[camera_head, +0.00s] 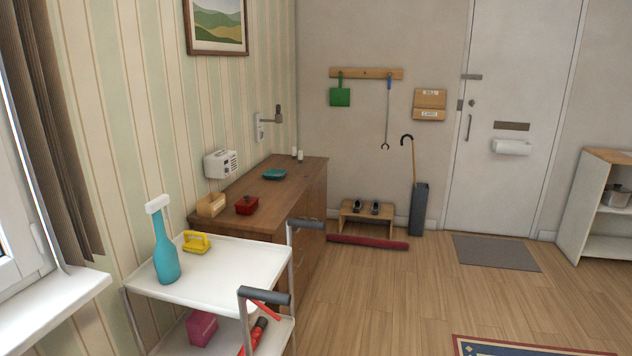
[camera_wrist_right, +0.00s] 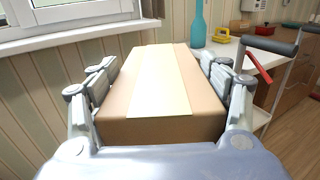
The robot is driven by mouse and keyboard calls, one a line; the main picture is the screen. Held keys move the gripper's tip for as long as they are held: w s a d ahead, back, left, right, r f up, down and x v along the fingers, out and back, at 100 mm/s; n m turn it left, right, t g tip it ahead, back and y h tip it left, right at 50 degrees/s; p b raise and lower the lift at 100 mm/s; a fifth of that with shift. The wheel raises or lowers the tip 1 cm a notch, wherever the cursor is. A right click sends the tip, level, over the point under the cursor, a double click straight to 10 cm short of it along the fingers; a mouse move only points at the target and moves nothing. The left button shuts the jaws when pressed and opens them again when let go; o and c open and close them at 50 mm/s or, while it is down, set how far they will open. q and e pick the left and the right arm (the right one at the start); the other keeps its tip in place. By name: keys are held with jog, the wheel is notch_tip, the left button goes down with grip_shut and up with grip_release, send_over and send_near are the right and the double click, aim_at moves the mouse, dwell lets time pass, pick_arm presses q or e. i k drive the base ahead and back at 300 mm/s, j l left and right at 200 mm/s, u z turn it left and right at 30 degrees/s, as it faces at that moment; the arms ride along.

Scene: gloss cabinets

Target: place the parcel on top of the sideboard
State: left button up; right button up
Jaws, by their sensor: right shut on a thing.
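The parcel (camera_wrist_right: 125,80) is a brown cardboard box with a pale tape strip along its top. In the right wrist view my right gripper (camera_wrist_right: 156,66) is shut on it, one finger along each side. The sideboard (camera_head: 289,191) is a brown wooden cabinet against the striped wall in the head view. Neither the parcel nor any gripper shows in the head view. My left gripper is in no view.
A white trolley (camera_head: 238,275) stands in front of the sideboard's near end, carrying a teal bottle (camera_head: 166,251) and a yellow object (camera_head: 196,242). A dark red roll (camera_head: 367,242) lies on the floor beyond the sideboard. The wooden floor right of the trolley is largely clear.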

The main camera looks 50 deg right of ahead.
aim_at(275, 187)
jog(key=l+z, duration=0.4)
jog(key=i+l+z, duration=0.15)
jog(key=l+z, duration=0.25)
jog(key=i+l+z, duration=0.15)
jog(key=z, duration=0.25)
jog(key=i+l+z, duration=0.2)
jog(key=z, duration=0.2)
jog(key=i+l+z, duration=0.1)
jog(key=i+l, duration=0.15)
jog(key=i, duration=0.2)
jog(key=i+l+z, duration=0.15)
jog(key=i, duration=0.35)
jog(key=i+l+z, duration=0.1)
jog(key=i, duration=0.35)
jog(key=i+u, duration=0.2)
jog(key=u, duration=0.2)
jog(key=i+u, duration=0.2)
jog(key=u, duration=0.2)
jog(key=i+l+u, duration=0.1)
jog(key=u, duration=0.25)
jog(key=i+l+u, duration=0.15)
jog(key=u, duration=0.25)
jog(key=i, duration=0.05)
